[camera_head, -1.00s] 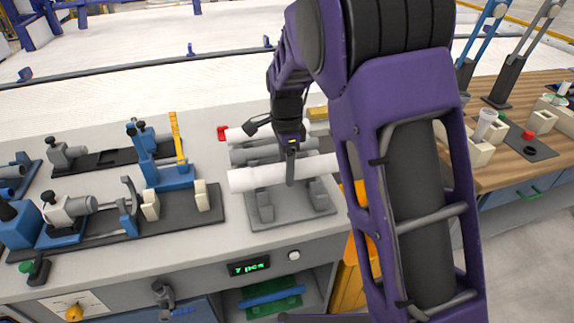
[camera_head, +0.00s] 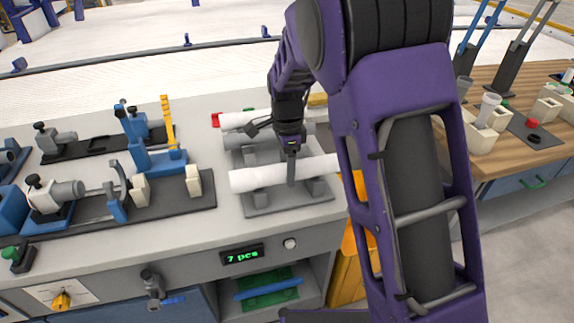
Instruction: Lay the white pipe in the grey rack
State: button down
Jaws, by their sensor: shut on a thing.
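The white pipe (camera_head: 258,177) lies roughly level across the front of the grey rack (camera_head: 262,202), its right part passing behind my arm. My gripper (camera_head: 291,172) is shut on the white pipe near the middle of its visible length. The pipe is at or just above the rack's front supports; I cannot tell whether it touches them.
Left of the rack stand blue and grey clamp fixtures (camera_head: 150,158) on dark plates. A display reading "7 pcs" (camera_head: 242,256) is on the bench front. A wooden table (camera_head: 540,160) with pale blocks stands at the right. My purple arm hides the area right of the rack.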

jog(key=shift+f, duration=0.55)
jog(key=shift+c, duration=0.2)
grip_release()
